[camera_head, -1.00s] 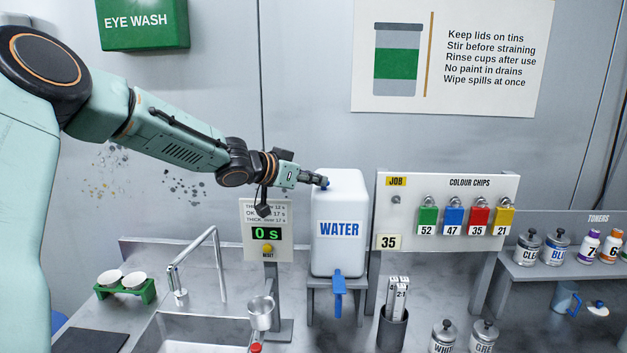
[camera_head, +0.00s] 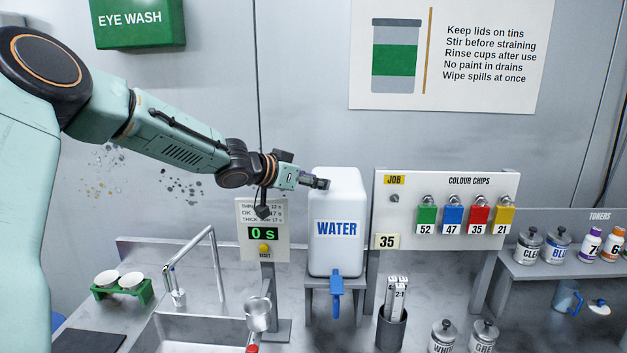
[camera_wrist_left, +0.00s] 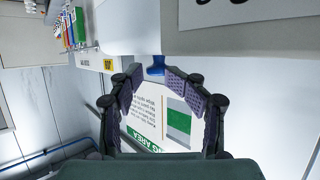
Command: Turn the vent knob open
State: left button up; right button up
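The white water tank (camera_head: 337,250) stands on a grey stand with a blue tap (camera_head: 337,284) at its lower front. My left gripper (camera_head: 321,184) is at the tank's upper left top in the head view, where its dark fingers hide the vent knob. In the left wrist view the blue knob (camera_wrist_left: 155,68) sits between the two fingertips (camera_wrist_left: 154,71), beside the white tank wall. How far the knob is turned cannot be seen. My right gripper is not in view.
A timer panel (camera_head: 264,215) reading 0 s stands left of the tank, close below my left wrist. A colour chips board (camera_head: 445,238) stands to the right. A sink and faucet (camera_head: 216,255) lie at front left.

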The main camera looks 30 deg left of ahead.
pick_arm(q)
jog(key=shift+r, duration=0.1)
jog(key=shift+s+r, duration=0.2)
jog(key=shift+r, duration=0.3)
jog(key=r, duration=0.3)
jog(key=shift+w+r, duration=0.1)
jog(key=shift+w, duration=0.15)
notch_tip(320, 180, up, 6)
jog(key=shift+f, duration=0.2)
jog(key=shift+s, duration=0.1)
